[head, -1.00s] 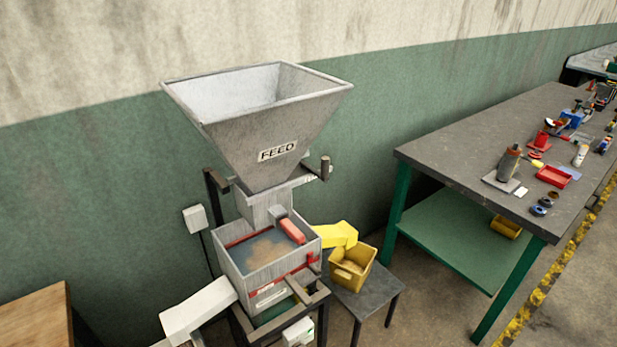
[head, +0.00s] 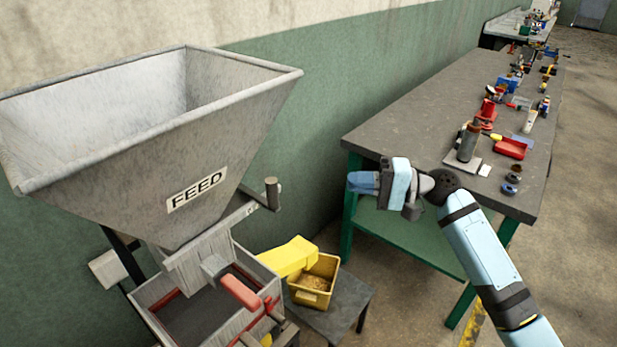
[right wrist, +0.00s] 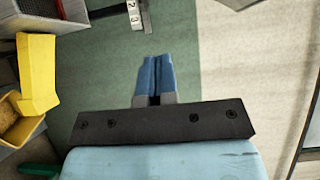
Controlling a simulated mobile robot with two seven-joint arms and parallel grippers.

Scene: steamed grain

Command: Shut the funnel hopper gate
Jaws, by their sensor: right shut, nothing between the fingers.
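The grey funnel hopper (head: 245,125), labelled FEED, fills the left of the head view. A bar with a scale (head: 238,214) runs out from under its throat and ends in an upright brown knob (head: 272,192). In the right wrist view the numbered bar end (right wrist: 136,14) shows at the top, beyond my fingertips. The gate plate itself is not clearly visible, so I cannot tell its position. My right gripper (head: 352,183) is shut and empty, to the right of the knob and apart from it, with blue fingers pointing left. It also shows in the right wrist view (right wrist: 153,62). My left gripper is not in view.
Below the hopper is an open box (head: 150,290) with a red-handled tool (head: 240,291). A yellow chute (head: 288,257) leads to a yellow bin (head: 328,268) on a small table (head: 350,300). A cluttered workbench (head: 400,130) stands behind my right arm.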

